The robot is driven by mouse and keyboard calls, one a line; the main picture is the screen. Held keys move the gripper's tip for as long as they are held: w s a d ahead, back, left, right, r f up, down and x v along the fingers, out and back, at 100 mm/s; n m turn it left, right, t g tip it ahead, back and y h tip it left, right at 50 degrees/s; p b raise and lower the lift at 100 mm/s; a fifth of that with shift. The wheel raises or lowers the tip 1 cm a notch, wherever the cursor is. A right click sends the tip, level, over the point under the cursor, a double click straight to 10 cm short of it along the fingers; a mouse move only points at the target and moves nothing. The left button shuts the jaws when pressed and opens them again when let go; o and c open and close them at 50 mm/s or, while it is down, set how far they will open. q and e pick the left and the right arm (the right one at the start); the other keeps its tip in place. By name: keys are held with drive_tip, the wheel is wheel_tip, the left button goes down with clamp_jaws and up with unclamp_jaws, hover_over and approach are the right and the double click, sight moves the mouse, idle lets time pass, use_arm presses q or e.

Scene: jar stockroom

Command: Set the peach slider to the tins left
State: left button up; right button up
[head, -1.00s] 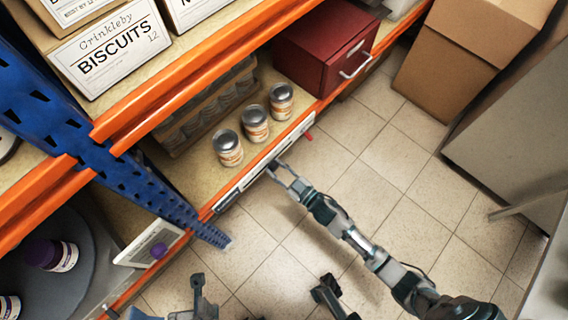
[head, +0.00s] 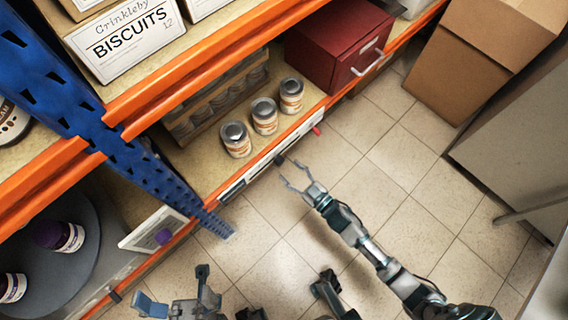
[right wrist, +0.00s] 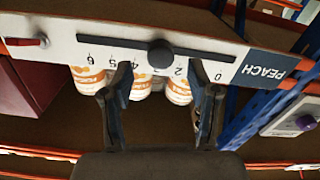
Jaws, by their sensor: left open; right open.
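The peach slider is a white strip on the shelf's front edge, marked PEACH (right wrist: 263,68) and seen upside down in the right wrist view. Its dark round knob (right wrist: 160,53) sits between the 2 and the 4, covering the mark there; it also shows in the head view (head: 279,160). Three tins (head: 264,116) with grey lids stand in a row behind the strip. My right gripper (head: 291,173) is open and empty, just off the strip, its fingers (right wrist: 168,82) either side of the knob's line. My left gripper (head: 265,278) is open, low in the head view.
A red drawer box (head: 335,45) stands right of the tins, a crate of jars (head: 215,105) behind them. A blue upright (head: 150,180) and a panel with a purple knob (head: 152,229) are left. A cardboard box (head: 465,60) stands on the floor. The aisle floor is clear.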

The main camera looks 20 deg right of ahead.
drive_tip(key=v, duration=0.7)
drive_tip(key=shift+s, duration=0.3)
drive_tip(key=shift+d, duration=0.1)
